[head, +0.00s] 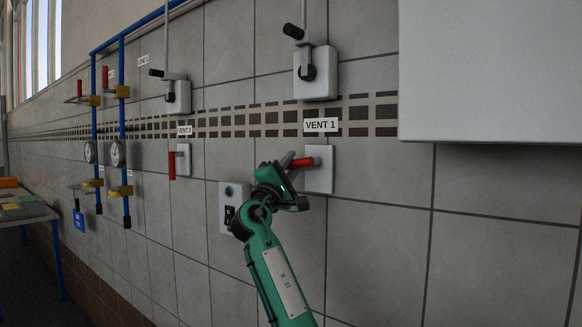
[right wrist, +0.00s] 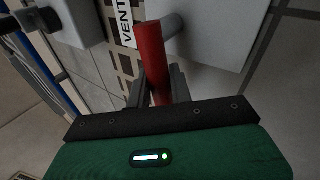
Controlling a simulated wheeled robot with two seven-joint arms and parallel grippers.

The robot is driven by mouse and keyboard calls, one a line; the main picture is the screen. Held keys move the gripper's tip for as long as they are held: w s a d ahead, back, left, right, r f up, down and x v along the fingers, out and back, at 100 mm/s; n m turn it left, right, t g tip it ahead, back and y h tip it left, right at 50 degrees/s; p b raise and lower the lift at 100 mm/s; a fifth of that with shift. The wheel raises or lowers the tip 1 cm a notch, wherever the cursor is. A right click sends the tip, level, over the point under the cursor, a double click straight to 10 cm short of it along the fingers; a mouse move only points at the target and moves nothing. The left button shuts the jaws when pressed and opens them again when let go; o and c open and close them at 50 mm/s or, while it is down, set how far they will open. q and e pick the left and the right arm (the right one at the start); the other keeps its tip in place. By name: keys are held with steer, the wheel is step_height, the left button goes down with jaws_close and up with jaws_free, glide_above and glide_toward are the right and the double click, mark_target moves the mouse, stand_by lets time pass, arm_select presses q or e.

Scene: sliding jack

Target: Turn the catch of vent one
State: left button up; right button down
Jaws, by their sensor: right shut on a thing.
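The vent one catch is a red handle (head: 302,162) on a pale plate (head: 320,178) below the "VENT 1" label (head: 321,125). The handle points left from its pivot, close to level. My right gripper (head: 284,173) is at the handle's left end. In the right wrist view the red handle (right wrist: 151,62) runs down between the two grey fingers (right wrist: 158,88), which are shut on it. The handle's end is hidden by the gripper body. My left gripper is not in view.
A grey switch box (head: 235,205) is on the wall just left of my right gripper. A crank box (head: 316,73) is above the label. A large pale cabinet (head: 490,70) juts out at upper right. The vent two catch (head: 173,165) hangs farther left. Blue pipes (head: 123,150) stand beyond it.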

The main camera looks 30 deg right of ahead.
steer(key=shift+s+r, duration=0.1)
steer(key=shift+r, duration=0.15)
steer(key=c, duration=1.3)
jaws_free()
steer(key=shift+f, duration=0.15)
steer(key=shift+a+f, duration=0.2)
steer(key=shift+f, duration=0.05)
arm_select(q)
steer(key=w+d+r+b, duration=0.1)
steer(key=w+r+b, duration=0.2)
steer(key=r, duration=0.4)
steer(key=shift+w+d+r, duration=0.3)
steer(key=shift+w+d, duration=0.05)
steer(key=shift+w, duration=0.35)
arm_select(e)
steer(key=v, duration=1.3)
steer(key=shift+r, duration=0.1)
